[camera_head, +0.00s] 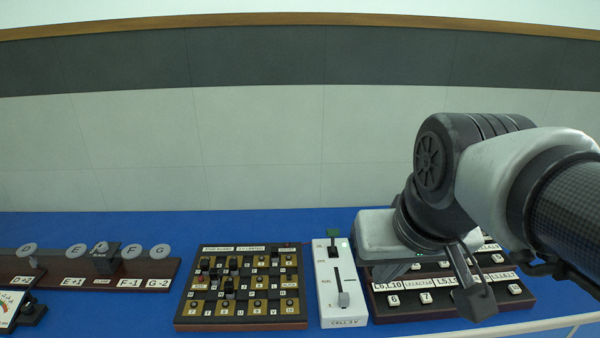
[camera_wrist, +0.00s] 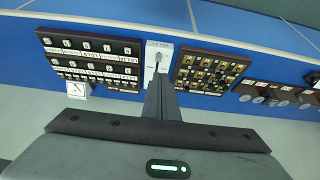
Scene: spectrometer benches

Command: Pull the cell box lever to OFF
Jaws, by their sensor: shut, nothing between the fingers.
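The cell box (camera_head: 328,270) is a narrow white box with a "CELL 3 V" label at its near end. Its lever has a pale grey knob (camera_head: 343,298) at the near end of a dark slot. A dark green piece (camera_head: 332,235) stands at the far end. In the wrist view the cell box (camera_wrist: 151,68) shows beyond my fingers. My gripper (camera_head: 478,303) is shut and empty, to the right of the lever and apart from it, over the right-hand board. In the wrist view my gripper (camera_wrist: 161,84) partly hides the box's lower part.
A plug board (camera_head: 185,311) with brass blocks and dark plugs stands close left of the cell box. A dark board (camera_head: 385,312) with white buttons and labels stands close right, partly hidden by my arm. A lettered rail (camera_head: 60,267) lies far left. The blue bench (camera_head: 210,228) behind is clear.

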